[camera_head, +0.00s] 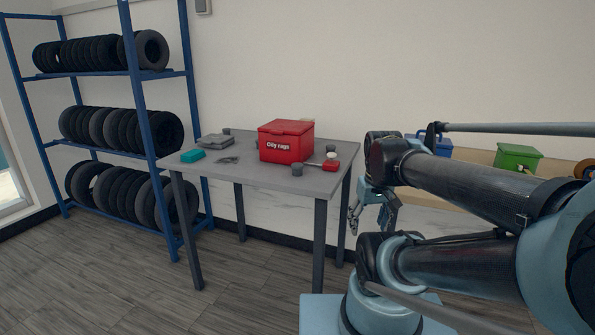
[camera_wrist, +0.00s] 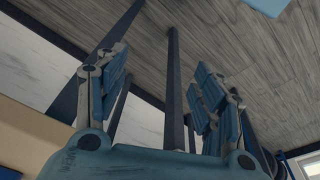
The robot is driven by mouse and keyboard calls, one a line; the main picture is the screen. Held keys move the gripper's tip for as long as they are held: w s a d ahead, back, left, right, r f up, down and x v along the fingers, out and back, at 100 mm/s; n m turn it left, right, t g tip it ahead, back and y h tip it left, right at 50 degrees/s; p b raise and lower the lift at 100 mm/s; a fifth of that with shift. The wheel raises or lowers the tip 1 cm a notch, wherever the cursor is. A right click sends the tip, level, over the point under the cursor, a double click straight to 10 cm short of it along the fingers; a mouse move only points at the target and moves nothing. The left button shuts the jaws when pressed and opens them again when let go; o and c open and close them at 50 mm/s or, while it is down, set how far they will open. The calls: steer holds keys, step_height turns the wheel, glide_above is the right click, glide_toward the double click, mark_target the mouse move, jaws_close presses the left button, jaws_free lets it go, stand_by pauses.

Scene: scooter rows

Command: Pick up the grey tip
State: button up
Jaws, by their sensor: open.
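I cannot tell for sure which of these is the grey tip. My gripper (camera_head: 372,215) hangs right of the table, below the level of its top, apart from everything on it. In the wrist view my gripper (camera_wrist: 160,65) is open and empty, with floor and table legs beyond it. No grey tip shows there.
The red box (camera_head: 286,141) marked "Oily rags" stands on the table. A teal block (camera_head: 193,156) and a grey flat object (camera_head: 215,141) lie at the left. A blue tyre rack (camera_head: 150,110) stands left. A green box (camera_head: 518,157) sits on a bench at right.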

steer(key=w+a+r+n+g, duration=0.1)
steer(key=w+a+r+n, duration=0.6)
steer(key=w+r, duration=0.4)
steer(key=w+a+r+n+g, duration=0.1)
steer(key=w+a+r+n, duration=0.65)
steer(key=w, duration=0.55)
steer(key=n, duration=0.5)
glide_above(297, 164)
steer(key=f, duration=0.8)
steer(key=shift+w+d, duration=0.25)
steer(key=shift+d, duration=0.05)
steer(key=shift+s+a+f, duration=0.1)
steer(key=shift+s+f, duration=0.05)
steer(key=shift+f, duration=1.35)
steer(key=shift+s+a+f, duration=0.1)
steer(key=shift+s+f, duration=0.05)
steer(key=shift+f, duration=1.3)
steer(key=c, duration=1.1)
